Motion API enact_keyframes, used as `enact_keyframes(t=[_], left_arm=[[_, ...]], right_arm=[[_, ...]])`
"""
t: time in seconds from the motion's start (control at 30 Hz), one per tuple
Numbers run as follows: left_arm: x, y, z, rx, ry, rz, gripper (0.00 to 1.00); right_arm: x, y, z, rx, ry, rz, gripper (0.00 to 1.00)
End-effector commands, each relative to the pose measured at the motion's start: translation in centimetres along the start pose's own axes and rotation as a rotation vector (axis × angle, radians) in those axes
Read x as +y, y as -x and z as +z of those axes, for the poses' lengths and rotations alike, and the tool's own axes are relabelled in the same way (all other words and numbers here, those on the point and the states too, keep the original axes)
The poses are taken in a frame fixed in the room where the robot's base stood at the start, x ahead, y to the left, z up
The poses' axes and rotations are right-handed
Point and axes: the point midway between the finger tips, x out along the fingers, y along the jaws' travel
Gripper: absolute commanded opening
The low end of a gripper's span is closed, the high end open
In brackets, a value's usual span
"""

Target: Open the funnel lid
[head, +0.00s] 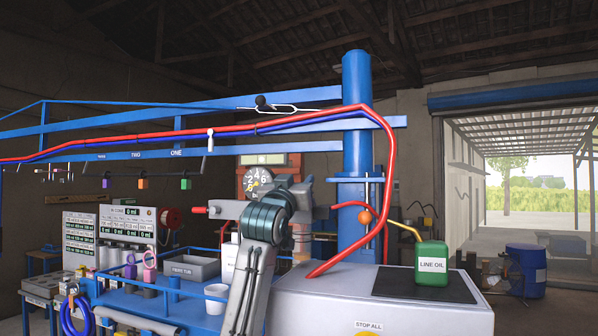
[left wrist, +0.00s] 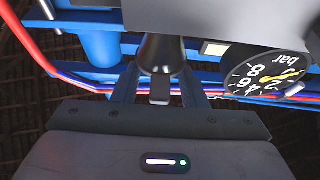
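I cannot make out the funnel lid for certain in either view. In the left wrist view, a dark cone-shaped part (left wrist: 162,54) with a small block at its lower end stands just beyond the housing of my left gripper (left wrist: 160,98). A broad grey surface (left wrist: 235,18) lies above it. In the head view, my left gripper (head: 293,192) is raised at the middle, close to the pressure gauge (head: 258,181). My right gripper is not in view.
A blue column (head: 357,110) with red and blue hoses rises behind the grey cabinet (head: 390,315). A green oil can (head: 431,264) stands on its dark top. A blue-railed bench with a grey tub (head: 190,267) and white cup (head: 216,297) is at the left.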

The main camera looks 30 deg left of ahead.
Motion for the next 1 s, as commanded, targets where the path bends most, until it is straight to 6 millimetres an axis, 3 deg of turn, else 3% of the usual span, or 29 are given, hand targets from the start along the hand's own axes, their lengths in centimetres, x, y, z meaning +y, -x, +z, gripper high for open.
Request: enact_keyframes(t=[0.4, 0.43, 0.6, 0.63, 1.0], left_arm=[[0.0, -0.97, 0.16, -0.001, 0.0, 0.0, 0.38], [0.0, -0.97, 0.16, -0.001, 0.0, 0.0, 0.36], [0.0, -0.97, 0.18, -0.002, 0.0, 0.0, 0.03], [0.0, -0.96, 0.18, -0.002, 0.0, 0.0, 0.0], [-0.02, -1.13, 0.06, -0.039, 0.001, -0.002, 0.0]], right_arm=[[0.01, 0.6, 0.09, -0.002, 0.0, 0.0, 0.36], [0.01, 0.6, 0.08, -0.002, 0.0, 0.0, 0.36], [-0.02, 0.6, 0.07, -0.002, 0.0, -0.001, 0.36], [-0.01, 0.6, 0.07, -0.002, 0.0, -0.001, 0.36], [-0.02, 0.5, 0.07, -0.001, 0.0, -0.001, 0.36]])
